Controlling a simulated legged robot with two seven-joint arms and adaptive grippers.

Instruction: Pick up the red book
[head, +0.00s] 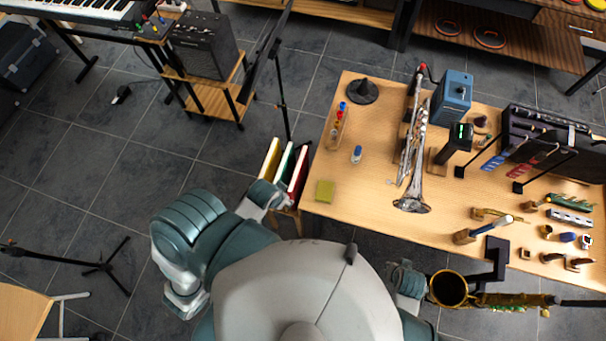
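The red book (299,170) stands upright at the right end of a short row of books, just left of the wooden table's left edge. A green book (284,162) and a yellow book (270,158) stand beside it on its left. The end of my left arm, with what looks like the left gripper (268,196), is close to the near ends of the books. Its fingers cannot be made out, and I cannot tell whether it touches a book. Part of my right arm shows by the table's near edge, but its gripper is not visible.
The wooden table (380,122) holds a trumpet (412,185), a blue box (452,97) and several small instruments. A saxophone (490,298) is at the near right. A small stand with an amplifier (203,45) is at the back left. The tiled floor left of the books is mostly clear.

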